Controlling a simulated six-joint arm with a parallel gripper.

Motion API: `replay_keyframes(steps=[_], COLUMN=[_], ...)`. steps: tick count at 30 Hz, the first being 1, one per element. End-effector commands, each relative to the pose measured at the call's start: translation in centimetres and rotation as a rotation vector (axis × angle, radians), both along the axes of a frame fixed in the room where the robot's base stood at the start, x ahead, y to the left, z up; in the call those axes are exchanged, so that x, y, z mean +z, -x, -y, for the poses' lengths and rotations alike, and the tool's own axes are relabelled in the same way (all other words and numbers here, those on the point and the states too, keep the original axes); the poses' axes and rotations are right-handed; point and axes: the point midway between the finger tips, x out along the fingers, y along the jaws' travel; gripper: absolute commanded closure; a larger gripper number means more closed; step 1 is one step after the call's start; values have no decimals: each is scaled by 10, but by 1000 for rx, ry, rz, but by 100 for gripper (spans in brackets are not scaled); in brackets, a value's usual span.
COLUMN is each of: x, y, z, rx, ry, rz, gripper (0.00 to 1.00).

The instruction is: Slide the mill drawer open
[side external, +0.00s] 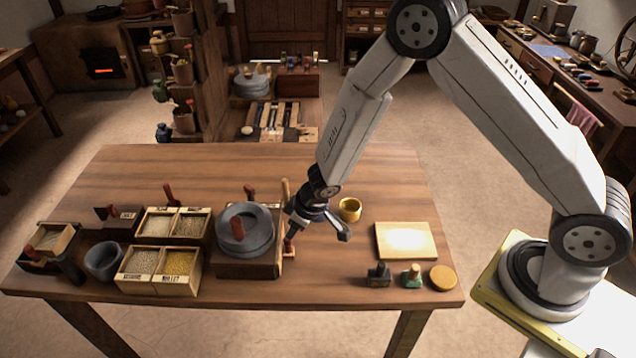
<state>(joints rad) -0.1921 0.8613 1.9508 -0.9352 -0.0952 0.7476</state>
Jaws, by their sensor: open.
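The mill (246,265) is a square wooden box with round grey stones (243,222) on top, left of the table's middle. Its drawer (289,252) appears to be on the right side, with a small red-brown knob (288,244). The drawer front looks close to the box; how far it is out I cannot tell. My gripper (318,234) is open and empty, just right of the mill. Its left finger is beside the knob, and whether it touches I cannot tell. Its other finger points right over bare table.
A yellow cup (350,209) stands close behind my gripper. Open grain boxes (160,284) and a grey bowl (103,262) crowd the left. A pale board (406,240), small stamps (379,275) and a round yellow disc (443,278) lie right. Table between mill and board is clear.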

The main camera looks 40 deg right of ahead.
Motion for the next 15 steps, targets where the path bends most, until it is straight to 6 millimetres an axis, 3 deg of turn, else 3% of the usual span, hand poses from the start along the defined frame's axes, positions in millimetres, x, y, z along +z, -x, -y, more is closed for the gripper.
replay_keyframes(steps=[15], x=[-39], y=[-15], z=[-6], rx=[1], ry=[1], rz=[-1], gripper=[55])
